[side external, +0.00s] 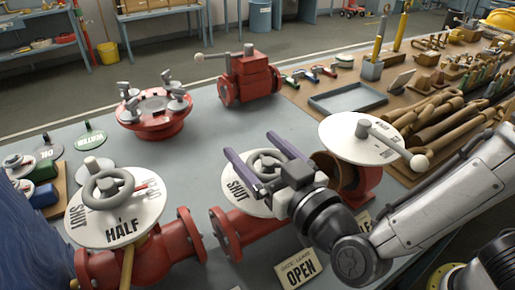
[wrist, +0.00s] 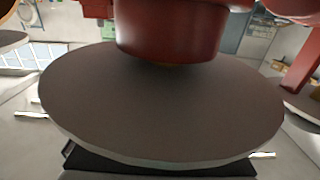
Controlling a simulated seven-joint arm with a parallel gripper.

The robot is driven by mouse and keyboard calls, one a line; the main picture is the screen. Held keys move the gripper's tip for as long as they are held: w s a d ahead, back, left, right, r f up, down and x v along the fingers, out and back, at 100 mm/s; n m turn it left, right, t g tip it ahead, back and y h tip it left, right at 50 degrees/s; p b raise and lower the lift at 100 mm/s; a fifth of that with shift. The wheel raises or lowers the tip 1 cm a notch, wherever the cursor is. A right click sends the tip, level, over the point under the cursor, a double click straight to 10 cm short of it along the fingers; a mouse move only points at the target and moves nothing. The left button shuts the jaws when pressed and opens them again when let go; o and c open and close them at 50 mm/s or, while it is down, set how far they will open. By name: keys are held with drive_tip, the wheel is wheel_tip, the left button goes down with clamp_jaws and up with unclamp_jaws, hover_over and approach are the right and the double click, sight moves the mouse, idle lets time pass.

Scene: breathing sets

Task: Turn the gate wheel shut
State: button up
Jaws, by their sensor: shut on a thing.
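The middle red valve (side external: 243,222) carries a white dial plate (side external: 238,184) marked SHUT, with a grey handwheel (side external: 262,160) above it. My gripper (side external: 245,142) reaches in from the right with its two purple fingers spread along either side of this handwheel, shut on it. The gripper body hides the plate's right part and any pointer there. In the wrist view a large dark disc (wrist: 160,110) fills the middle, with a red cylindrical part (wrist: 170,35) against it. The fingers and handwheel cannot be made out in that view.
A left valve (side external: 95,268) has a wheel over a dial marked HALF. A right valve (side external: 368,182) has a white disc and lever close to my arm. A card (side external: 299,270) reading OPEN lies in front. A red flanged valve (side external: 247,80) stands behind; bare bench lies between.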

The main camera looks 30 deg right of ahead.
drive_tip(key=o, duration=1.1)
